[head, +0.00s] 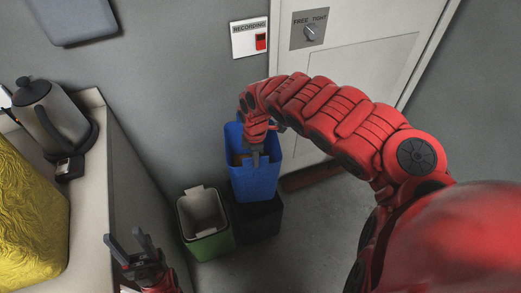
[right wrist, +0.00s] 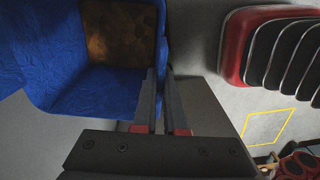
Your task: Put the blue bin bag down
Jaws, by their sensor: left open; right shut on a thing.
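The blue bin bag (head: 255,183) is in the middle of the head view, upright and open at the top, with something brown inside. My right gripper (head: 256,157) reaches down to it and is shut on its near rim. In the right wrist view the bag (right wrist: 40,50) fills the upper left, and the fingers (right wrist: 160,105) close at its edge. A black bin (head: 262,222) is below the bag; I cannot tell whether they touch. My left gripper (head: 126,238) is open and empty at the lower left, apart from the bag.
A green bin (head: 207,244) stands left of the black bin. A counter (head: 92,165) at the left holds a kettle (head: 52,118) and a yellow bag (head: 30,225). A pale door (head: 365,85) is behind. The right wrist view shows a yellow floor outline (right wrist: 268,127).

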